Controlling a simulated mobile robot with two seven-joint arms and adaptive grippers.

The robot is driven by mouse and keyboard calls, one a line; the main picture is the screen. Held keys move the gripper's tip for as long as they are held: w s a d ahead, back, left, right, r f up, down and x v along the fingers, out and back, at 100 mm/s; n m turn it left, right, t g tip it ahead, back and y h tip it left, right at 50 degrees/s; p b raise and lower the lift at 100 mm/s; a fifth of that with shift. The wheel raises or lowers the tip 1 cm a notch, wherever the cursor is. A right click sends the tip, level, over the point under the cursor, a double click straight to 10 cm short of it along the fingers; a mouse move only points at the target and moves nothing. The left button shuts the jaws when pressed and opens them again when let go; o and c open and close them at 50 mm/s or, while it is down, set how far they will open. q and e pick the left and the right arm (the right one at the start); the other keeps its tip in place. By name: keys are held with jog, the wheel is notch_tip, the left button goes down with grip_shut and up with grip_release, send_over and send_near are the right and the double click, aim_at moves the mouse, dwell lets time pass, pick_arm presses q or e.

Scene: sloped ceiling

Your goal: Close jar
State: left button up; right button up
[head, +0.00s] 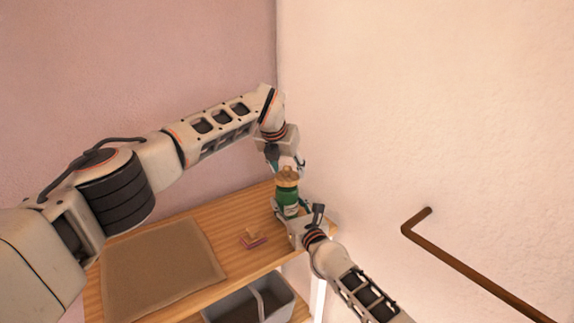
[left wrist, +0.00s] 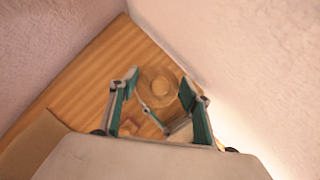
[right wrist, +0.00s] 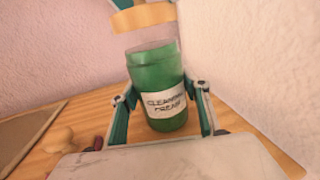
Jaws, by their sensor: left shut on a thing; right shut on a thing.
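My right gripper (head: 293,214) is shut on the jar's lower body, one finger on each side in the right wrist view (right wrist: 163,112).
A wooden shelf (head: 190,220) carries a flat brown mat (head: 160,262) and a small pink object with a wooden knob (head: 251,239). A grey bin (head: 230,308) stands below. Walls meet close behind the jar. A brown rail (head: 470,267) is on the right wall.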

pick_arm(q)
jog(key=shift+f, duration=0.1)
dwell(0.3)
jog(key=shift+f, duration=0.75)
jog(key=shift+f, duration=0.7)
jog(key=o, duration=1)
jog(key=shift+c, duration=0.2)
jog(key=v, duration=1.2)
pick_arm(e)
jog(key=o, duration=1.7)
